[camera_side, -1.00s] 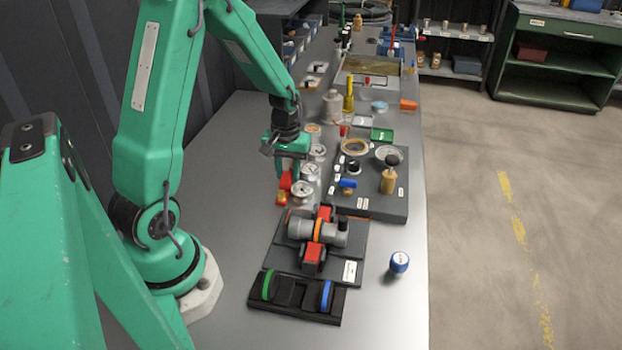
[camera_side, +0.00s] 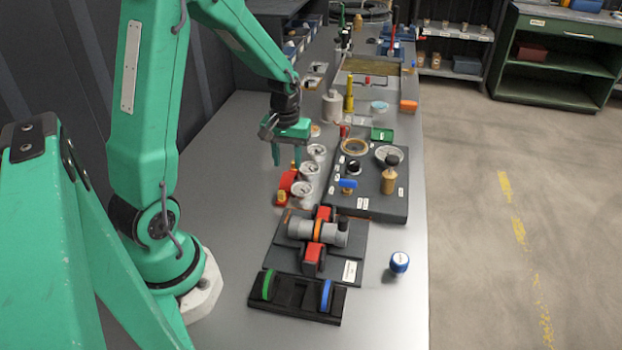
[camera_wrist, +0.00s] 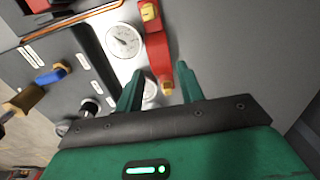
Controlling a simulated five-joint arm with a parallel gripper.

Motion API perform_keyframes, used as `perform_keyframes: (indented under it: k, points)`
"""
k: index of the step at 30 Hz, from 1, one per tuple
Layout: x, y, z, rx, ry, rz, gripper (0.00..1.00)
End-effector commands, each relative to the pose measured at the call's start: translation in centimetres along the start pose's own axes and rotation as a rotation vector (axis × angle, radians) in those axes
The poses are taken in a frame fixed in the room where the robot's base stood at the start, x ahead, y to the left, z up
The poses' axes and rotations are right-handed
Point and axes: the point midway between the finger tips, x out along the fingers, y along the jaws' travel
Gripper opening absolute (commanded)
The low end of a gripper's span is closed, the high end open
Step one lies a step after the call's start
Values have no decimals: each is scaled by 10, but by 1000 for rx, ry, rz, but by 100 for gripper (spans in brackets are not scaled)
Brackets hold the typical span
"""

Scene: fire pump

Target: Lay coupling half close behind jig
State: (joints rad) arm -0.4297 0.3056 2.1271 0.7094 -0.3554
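The red piece with brass-coloured ends, which looks like the coupling half (camera_side: 287,184), lies on the bench just behind the jig (camera_side: 350,250), apart from my gripper. It also shows in the wrist view (camera_wrist: 157,45), between and beyond my fingers. The jig is a dark plate with red clamps around a grey cylinder with an orange band. Its edge shows at the top left of the wrist view. My gripper (camera_side: 286,160) is open and empty above the coupling half, fingers pointing down; it also shows in the wrist view (camera_wrist: 158,72).
White dial gauges (camera_side: 303,188) stand close to the right of the coupling half. A dark panel (camera_side: 370,205) with a blue-handled valve lies further right. A black holder (camera_side: 290,308) with green and blue rings is in front of the jig. The bench to the left is clear.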

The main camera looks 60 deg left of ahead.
Motion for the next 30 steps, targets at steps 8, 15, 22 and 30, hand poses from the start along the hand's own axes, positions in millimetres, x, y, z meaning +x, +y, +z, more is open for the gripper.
perform_keyframes:
  k: [8,15,22,30]
  points:
    - [-47,0,-1,0,5,2,38]
    - [-74,0,0,0,2,1,38]
    - [-82,0,0,0,0,0,38]
    - [-81,0,0,0,0,0,38]
